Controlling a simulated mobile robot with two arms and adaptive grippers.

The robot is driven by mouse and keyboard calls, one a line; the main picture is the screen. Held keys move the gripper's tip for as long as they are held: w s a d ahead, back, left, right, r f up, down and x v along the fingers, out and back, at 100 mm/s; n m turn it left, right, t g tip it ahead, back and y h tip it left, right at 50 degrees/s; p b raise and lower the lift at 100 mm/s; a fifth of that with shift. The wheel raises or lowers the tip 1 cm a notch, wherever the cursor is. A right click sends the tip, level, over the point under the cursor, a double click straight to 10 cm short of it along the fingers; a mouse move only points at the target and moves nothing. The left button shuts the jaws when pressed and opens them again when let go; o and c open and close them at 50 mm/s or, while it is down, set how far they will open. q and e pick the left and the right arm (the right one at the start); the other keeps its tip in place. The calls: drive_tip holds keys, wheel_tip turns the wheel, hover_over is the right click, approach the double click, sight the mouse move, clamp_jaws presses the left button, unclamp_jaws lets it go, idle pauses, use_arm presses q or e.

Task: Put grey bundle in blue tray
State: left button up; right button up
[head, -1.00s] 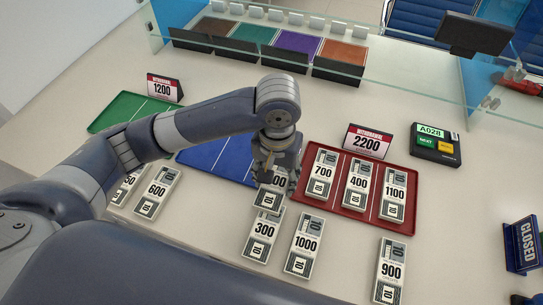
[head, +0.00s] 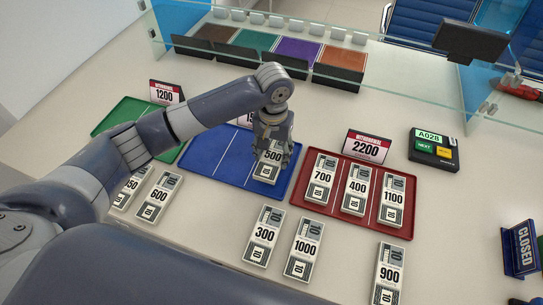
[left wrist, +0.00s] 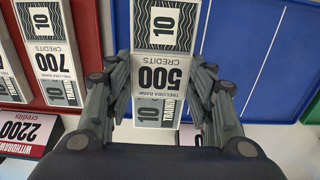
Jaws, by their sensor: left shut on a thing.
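A grey bundle marked 500 (head: 268,168) is in my left gripper (head: 272,148), which is shut on it. In the left wrist view the 500 bundle (left wrist: 160,75) sits between the two fingers. The bundle is over the right end of the blue tray (head: 215,165). I cannot tell whether it touches the tray floor. The blue tray also shows in the left wrist view (left wrist: 250,45), with thin white lines dividing it. No other bundle shows in the visible part of the blue tray. My right gripper is not in view.
The red tray (head: 330,206) beside the blue one holds bundles 700, 400 and 1100. Bundles 300 (head: 264,235), 1000 (head: 304,247), 900 (head: 389,272) and 600 (head: 159,195) lie in front. A green tray (head: 108,117) is at left. A glass screen stands behind.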

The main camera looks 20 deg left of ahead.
sight(271, 154)
use_arm(q)
drive_tip(key=shift+w+a, duration=0.3)
drive_tip(key=shift+f, duration=0.3)
wheel_tip(271, 154, down, 2)
drive_tip(key=shift+f, duration=0.5)
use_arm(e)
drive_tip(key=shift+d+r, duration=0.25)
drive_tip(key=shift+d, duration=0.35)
use_arm(q)
drive_tip(key=shift+f+p, duration=0.1)
drive_tip(key=shift+p, duration=0.2)
drive_tip(key=o, duration=1.1)
